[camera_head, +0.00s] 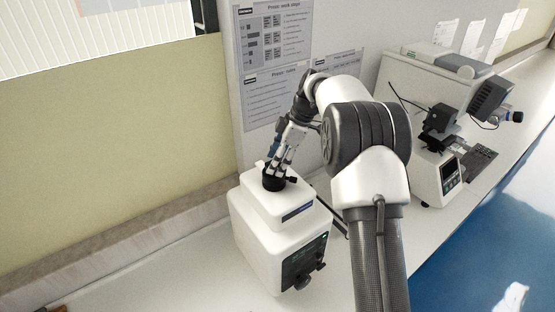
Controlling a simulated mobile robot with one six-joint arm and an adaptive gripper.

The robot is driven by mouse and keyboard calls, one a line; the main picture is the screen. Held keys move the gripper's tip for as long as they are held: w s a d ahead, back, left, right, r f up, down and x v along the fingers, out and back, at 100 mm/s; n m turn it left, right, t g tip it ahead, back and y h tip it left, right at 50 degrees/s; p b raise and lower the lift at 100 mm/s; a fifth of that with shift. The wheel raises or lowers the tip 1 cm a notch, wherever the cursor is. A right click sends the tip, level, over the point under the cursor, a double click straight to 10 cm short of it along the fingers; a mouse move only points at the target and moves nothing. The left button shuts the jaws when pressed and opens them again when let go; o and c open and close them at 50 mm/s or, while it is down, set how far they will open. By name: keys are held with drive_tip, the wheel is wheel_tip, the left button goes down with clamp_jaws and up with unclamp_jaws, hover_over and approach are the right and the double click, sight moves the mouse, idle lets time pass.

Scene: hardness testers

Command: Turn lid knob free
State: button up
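A white press machine (262,236) stands on the bench below my arm. It has a raised white lid block (282,212) on top and a dark control panel (303,259) on its front. A black knob (274,181) sits on the lid, with a short black piece sticking out to its right. My gripper (279,169) points down at the knob from above, with its fingers at the knob's top. The fingers are small in this view, and I cannot tell whether they grip the knob or only stand around it.
Posters hang on the grey wall panel (240,155) behind the press. Bare bench (165,275) lies left of the press. The blue floor (490,235) is at the lower right.

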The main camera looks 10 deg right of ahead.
drive_tip(key=shift+o, duration=0.8)
drive_tip(key=shift+d+r, duration=0.1)
drive_tip(key=shift+r, duration=0.2)
drive_tip(key=v, duration=1.1)
drive_tip(key=shift+d, duration=0.2)
drive_tip(key=shift+r, duration=0.15)
